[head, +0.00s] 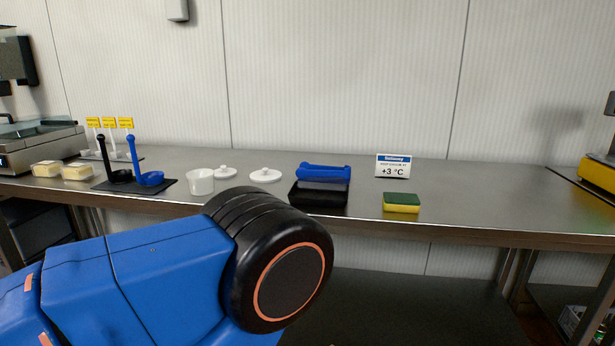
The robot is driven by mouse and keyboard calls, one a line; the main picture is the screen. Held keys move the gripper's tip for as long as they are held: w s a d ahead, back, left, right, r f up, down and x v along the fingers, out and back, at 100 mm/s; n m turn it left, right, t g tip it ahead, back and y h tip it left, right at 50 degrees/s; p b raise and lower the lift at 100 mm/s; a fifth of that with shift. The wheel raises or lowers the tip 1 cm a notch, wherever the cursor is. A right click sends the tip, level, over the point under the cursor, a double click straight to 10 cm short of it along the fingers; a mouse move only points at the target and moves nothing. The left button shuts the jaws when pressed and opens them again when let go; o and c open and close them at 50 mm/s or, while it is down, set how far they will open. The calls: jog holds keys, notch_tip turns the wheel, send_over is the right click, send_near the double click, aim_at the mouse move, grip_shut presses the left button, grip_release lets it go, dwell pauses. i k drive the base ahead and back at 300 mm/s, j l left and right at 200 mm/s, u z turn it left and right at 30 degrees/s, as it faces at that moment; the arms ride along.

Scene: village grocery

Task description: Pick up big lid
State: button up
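Two white round lids with small knobs lie on the steel counter. The larger lid (266,175) lies flat in the middle-left, just left of a blue-handled item. The smaller lid (225,171) lies to its left, behind a white cup-like pot (200,181). My blue arm with its black, orange-ringed joint fills the lower left, in front of the counter. My gripper is not visible in the head view, so its state does not show.
On the steel counter (450,184) stand a blue-handled item (324,172) on a black base, a yellow-green sponge (401,203) and a +3 °C sign (393,166). Black and blue ladles (150,178) rest on a dark mat at left. Free counter lies right of the sponge.

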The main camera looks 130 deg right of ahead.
aim_at(265, 175)
jog(key=z, duration=1.9)
